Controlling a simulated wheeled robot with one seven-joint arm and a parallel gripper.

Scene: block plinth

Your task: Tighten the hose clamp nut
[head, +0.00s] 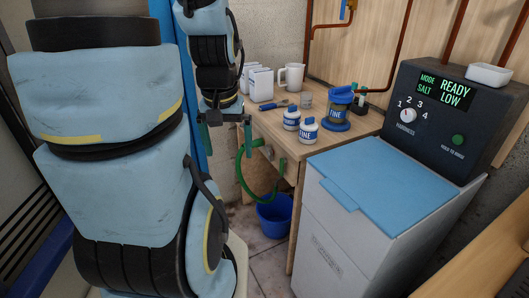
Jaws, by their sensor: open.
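A green hose (247,185) hangs in a loop at the left side of the wooden bench. Its upper end meets small fittings near the bench's side, and its other end rises to a small grey fitting (282,164). The hose clamp and its nut are too small to tell apart from these fittings. My gripper (227,140) is open and empty, pointing down, with its fingers spread. In the picture it is just left of and above the hose's upper end; I cannot tell the gap in depth.
The bench (271,123) carries a white mug (291,76), white boxes, a blue-handled tool and labelled jars. A blue bucket (274,215) stands on the floor below the hose. A grey cabinet (335,220) with a blue lid and a control panel (440,105) reading READY LOW stands right.

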